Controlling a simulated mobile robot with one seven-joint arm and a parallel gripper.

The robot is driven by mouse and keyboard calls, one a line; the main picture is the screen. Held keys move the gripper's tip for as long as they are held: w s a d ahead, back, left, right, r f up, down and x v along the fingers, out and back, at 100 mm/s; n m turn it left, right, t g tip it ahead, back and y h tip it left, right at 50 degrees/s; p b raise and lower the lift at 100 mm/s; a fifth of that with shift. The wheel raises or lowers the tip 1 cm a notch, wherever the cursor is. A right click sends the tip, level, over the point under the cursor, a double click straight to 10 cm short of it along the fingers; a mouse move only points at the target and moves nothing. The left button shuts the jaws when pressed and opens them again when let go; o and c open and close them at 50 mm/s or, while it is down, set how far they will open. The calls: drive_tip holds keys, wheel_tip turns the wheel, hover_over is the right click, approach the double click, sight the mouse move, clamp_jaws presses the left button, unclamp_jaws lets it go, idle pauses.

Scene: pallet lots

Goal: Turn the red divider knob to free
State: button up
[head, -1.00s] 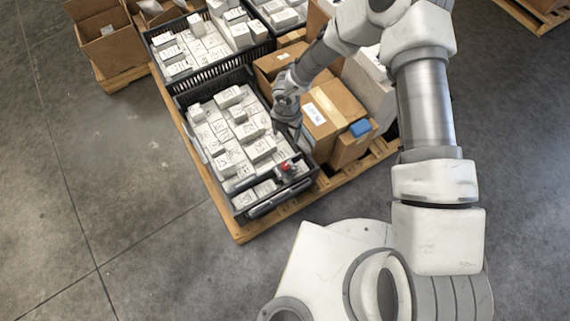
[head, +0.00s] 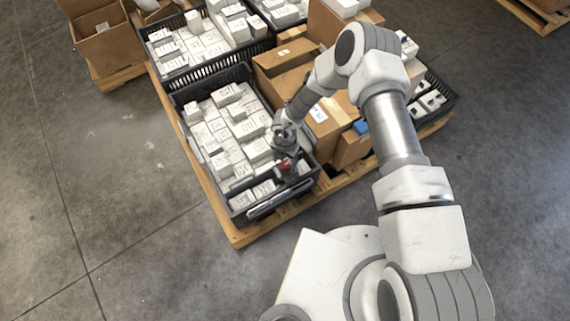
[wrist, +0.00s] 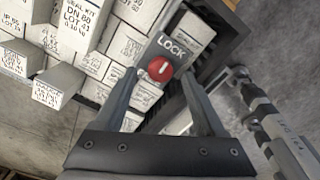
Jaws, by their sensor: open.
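The red divider knob (wrist: 159,69) shows in the wrist view, round with a pale line across it, on a grey plate (wrist: 172,46) that reads LOCK. It also shows in the head view (head: 285,166), near the front end of the black crate (head: 172,100). My gripper (wrist: 160,85) is open, its two fingers on either side of the knob in the wrist view. I cannot tell whether the fingers touch the knob. In the head view my gripper (head: 285,148) is just above the knob and partly hides it.
White labelled boxes (head: 222,128) fill the crate on both sides of the divider. Brown cartons (head: 288,65) stand right of the crate on the wooden pallet (head: 237,233). A second black crate (head: 205,62) is behind. The floor to the left is clear.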

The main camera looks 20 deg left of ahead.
drive_tip(key=shift+f, duration=0.95)
drive_tip(key=shift+c, duration=0.2)
clamp_jaws()
